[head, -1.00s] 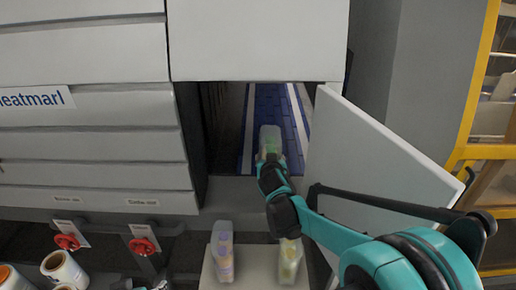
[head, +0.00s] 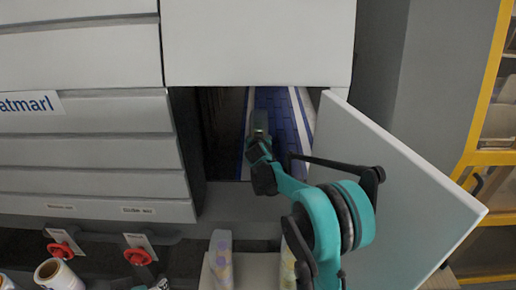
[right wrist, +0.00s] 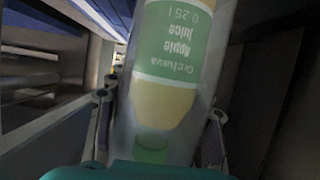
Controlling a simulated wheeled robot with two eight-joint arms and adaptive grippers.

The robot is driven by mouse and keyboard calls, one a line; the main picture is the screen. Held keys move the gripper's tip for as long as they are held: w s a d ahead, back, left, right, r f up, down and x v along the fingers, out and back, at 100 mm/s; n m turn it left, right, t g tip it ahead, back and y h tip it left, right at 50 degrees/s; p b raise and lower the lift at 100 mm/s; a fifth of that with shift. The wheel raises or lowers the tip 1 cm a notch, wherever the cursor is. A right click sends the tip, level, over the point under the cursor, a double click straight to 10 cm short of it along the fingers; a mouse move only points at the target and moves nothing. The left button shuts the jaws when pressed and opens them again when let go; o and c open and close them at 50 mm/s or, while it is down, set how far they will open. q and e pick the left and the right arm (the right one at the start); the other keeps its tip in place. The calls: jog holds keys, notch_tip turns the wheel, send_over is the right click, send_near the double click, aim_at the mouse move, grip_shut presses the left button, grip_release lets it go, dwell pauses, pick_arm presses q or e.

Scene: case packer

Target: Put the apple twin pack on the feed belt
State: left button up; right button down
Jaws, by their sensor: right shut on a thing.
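The apple twin pack (right wrist: 165,85) fills the middle of the right wrist view, its green "Apple Juice" label upside down. My right gripper (right wrist: 158,125) is shut on it, one finger on each side. In the head view the pack (head: 260,121) is a dim shape at the end of my right gripper (head: 258,140), inside the machine's opening. The blue feed belt (head: 282,115) runs back beyond and beside it. I cannot tell whether the pack touches the belt. Only a small part of my left gripper (head: 158,285) shows at the bottom edge; its jaws are unclear.
A white door (head: 390,195) stands open right of the opening, close to my right arm. Two more packs, one purple-orange (head: 221,258) and one yellowish (head: 288,265), stand on a pale surface below. Red knobs (head: 65,250) are at lower left.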

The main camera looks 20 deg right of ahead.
jog(key=shift+w+a+f, duration=0.15)
jog(key=shift+w+f, duration=0.05)
jog(key=shift+f, duration=1.85)
jog(key=shift+s+f, duration=0.1)
jog(key=c, duration=0.7)
grip_release()
jog(key=shift+b, duration=0.3)
